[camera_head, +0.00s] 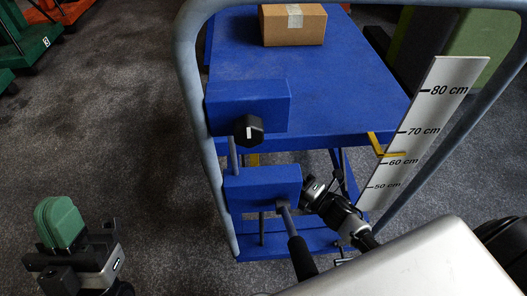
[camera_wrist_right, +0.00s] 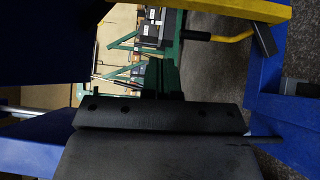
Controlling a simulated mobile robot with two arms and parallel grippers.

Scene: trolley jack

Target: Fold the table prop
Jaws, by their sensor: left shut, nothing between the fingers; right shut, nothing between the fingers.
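The blue lift table (camera_head: 300,75) stands raised on its folding legs, with a yellow pointer (camera_head: 384,147) at its front right corner. A small yellow piece (camera_head: 253,159) shows under the tabletop; I cannot tell whether it is the prop. In the right wrist view a yellow bar (camera_wrist_right: 235,9) crosses the top. My right gripper (camera_head: 308,186) is low at the front of the trolley, beside the lower blue block; its fingers (camera_wrist_right: 160,78) are shut and empty. My left gripper (camera_head: 60,222), with green fingers, is shut and empty, well left of the trolley.
A cardboard box (camera_head: 292,25) sits on the tabletop. A grey tube handle (camera_head: 190,90) frames the trolley. A white height scale (camera_head: 425,125) stands at the right; the pointer is between 60 and 70 cm. A black-gripped lever (camera_head: 300,255) sticks out in front.

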